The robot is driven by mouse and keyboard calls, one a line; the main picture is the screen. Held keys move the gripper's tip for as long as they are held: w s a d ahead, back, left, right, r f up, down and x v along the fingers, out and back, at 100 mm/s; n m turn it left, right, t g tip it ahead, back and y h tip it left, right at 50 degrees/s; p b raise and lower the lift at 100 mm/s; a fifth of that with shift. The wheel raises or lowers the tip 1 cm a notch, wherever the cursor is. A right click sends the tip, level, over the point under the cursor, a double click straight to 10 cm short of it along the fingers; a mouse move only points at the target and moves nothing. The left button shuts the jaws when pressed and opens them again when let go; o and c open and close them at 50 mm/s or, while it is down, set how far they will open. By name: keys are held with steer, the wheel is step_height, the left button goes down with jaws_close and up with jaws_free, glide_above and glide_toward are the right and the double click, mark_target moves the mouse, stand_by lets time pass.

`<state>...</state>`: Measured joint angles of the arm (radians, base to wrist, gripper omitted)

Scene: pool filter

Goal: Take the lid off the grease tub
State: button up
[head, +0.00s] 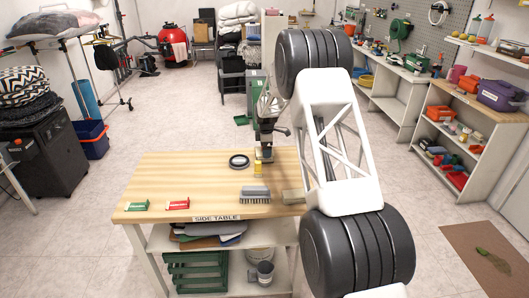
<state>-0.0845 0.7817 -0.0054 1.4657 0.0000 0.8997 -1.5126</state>
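My gripper (266,132) hangs over the back right part of the wooden side table, pointing down.
A black ring (239,161) lies left of the container. A grey brush (255,194) and a wooden block (292,196) lie in front. A green box (136,205) and a red box (177,203) lie at the left front. The tabletop (185,175) is clear at mid-left.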

stand_by(0.3)
steer(key=c, duration=0.6)
steer(key=shift+r, duration=0.2)
steer(key=shift+c, duration=0.2)
steer(key=shift+r, duration=4.85)
